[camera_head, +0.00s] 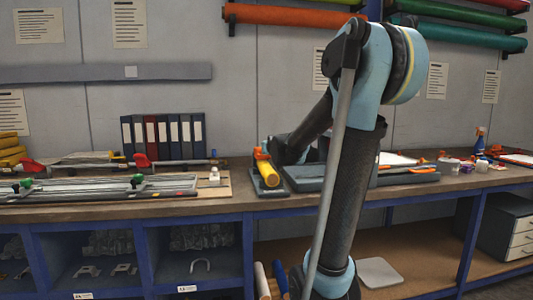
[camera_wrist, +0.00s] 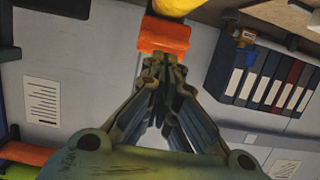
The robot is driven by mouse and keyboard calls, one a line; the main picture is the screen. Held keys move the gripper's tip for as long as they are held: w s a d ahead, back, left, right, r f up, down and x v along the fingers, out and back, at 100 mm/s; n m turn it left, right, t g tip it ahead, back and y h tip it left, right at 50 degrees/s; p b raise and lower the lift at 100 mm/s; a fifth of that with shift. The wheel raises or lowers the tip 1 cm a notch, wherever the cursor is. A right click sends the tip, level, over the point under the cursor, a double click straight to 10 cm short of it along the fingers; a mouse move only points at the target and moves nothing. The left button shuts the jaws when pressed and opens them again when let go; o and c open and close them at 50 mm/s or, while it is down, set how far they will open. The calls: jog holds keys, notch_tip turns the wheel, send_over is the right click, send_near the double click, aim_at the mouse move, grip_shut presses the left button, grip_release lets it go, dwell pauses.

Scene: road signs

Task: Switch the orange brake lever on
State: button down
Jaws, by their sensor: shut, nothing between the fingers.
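The orange brake lever (camera_head: 261,154) is on a yellow cylinder (camera_head: 269,173) mounted on a dark base at the bench's front edge. In the wrist view the orange lever (camera_wrist: 163,35) is a wide block at the top, with part of the yellow cylinder (camera_wrist: 178,5) above it. My gripper (camera_wrist: 163,58) is shut and empty, its fingertips right at the near edge of the lever. I cannot tell whether they touch it. In the head view the wrist is just right of the lever, and the fingers are too small to make out.
Several binders (camera_head: 163,135) stand at the back of the bench. A board with metal rails (camera_head: 100,188) lies to the left. A grey-blue case (camera_head: 405,177) lies to the right, and a blue spray bottle (camera_head: 480,140) stands farther right.

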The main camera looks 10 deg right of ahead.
jog(key=shift+v, duration=5)
